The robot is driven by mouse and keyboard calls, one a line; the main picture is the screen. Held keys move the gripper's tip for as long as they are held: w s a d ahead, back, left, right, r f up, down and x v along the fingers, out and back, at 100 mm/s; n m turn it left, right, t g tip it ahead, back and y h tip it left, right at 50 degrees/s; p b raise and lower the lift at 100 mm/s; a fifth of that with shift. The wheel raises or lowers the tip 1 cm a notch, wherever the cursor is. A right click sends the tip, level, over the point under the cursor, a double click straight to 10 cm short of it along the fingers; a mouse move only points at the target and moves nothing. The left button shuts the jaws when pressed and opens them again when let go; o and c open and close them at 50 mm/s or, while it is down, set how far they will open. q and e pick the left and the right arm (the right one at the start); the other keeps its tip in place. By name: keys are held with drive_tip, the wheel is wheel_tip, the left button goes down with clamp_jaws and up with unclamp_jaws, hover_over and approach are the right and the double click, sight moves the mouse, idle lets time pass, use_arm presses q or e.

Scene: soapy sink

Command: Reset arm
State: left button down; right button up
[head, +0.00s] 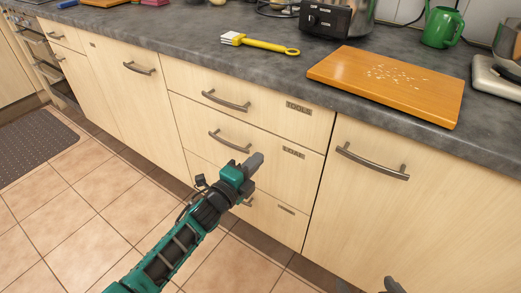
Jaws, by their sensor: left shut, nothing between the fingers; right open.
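My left gripper (254,163) is on a teal and black arm that comes in from the lower left. It is shut and empty, in front of the drawer stack (262,128), and overlaps the lower drawers in the picture. I cannot tell how far it is from the drawer fronts. My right gripper (366,287) shows only as dark fingertips at the bottom edge, set apart from each other. It is open, with nothing seen between the tips; the rest of it is out of view.
The grey countertop (190,38) runs along the top. It holds a wooden cutting board (340,68) with pale crumbs, a yellow-handled brush (262,44), a black control box (325,18) and a green can (441,27). Drawer handles (226,102) stick out. The tiled floor (95,221) is clear; a mat (36,146) lies left.

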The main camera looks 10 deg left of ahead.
use_arm(q)
drive_tip(key=s+a+r+n+g+y+p, duration=0.1)
drive_tip(key=s+n+g+p, duration=0.1)
drive_tip(key=s+n+p, duration=0.2)
drive_tip(key=s+a+n+g+y+p, duration=0.1)
drive_tip(key=s+n+p, duration=0.3)
drive_tip(key=s+n, duration=0.5)
drive_tip(key=s+a+r+n+g+y+p, duration=0.1)
drive_tip(key=s+n+g+y+p, duration=0.1)
drive_tip(key=s+n, duration=0.4)
drive_tip(key=s+g+p, duration=0.1)
drive_tip(key=s+p, duration=0.1)
drive_tip(key=s, duration=0.3)
drive_tip(key=shift+a+r, duration=0.2)
drive_tip(key=shift+r, duration=0.1)
use_arm(e)
wheel_tip(320, 180, up, 9)
drive_tip(key=d+h, duration=0.1)
drive_tip(key=d, duration=0.1)
drive_tip(key=shift+s+d+f, duration=0.2)
drive_tip(key=shift+s+d, duration=0.15)
drive_tip(key=shift+s, duration=0.1)
